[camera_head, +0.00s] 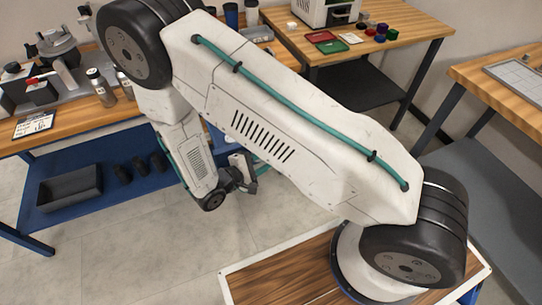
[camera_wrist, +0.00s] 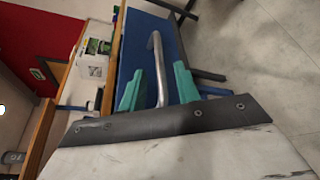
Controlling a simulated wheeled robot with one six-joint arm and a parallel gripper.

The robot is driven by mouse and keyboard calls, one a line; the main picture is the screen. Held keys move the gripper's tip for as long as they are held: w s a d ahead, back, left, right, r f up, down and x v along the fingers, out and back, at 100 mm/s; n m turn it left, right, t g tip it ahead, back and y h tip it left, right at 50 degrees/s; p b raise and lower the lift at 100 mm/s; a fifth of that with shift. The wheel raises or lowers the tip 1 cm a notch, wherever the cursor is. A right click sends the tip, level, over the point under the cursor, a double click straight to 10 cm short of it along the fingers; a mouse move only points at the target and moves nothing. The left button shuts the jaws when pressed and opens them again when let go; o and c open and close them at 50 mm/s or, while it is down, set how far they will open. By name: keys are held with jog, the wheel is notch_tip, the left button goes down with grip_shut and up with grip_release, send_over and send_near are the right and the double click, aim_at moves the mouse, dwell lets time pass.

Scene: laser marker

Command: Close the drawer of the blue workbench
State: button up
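The blue workbench (camera_head: 75,130) has a wooden top and stands at the left in the head view. In the wrist view a blue panel (camera_wrist: 158,62), seemingly the drawer front, fills the middle beside a wooden edge. A bent silver bar handle (camera_wrist: 158,70) runs along it. My gripper (camera_wrist: 158,88) is open, with one teal finger on each side of the handle and gaps showing between. In the head view my gripper (camera_head: 258,166) is partly hidden by my arm, by the bench's right part. My arm hides most of the drawer, so how far it stands out cannot be told.
Bottles (camera_head: 102,88) and a black device (camera_head: 40,92) stand on the bench top. A black bin (camera_head: 70,187) sits on its lower shelf. Another wooden table (camera_head: 400,22) with trays is at the back. The grey floor (camera_head: 150,245) in front is clear.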

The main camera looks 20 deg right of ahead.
jog(key=shift+x, duration=1.8)
jog(key=shift+c, duration=0.2)
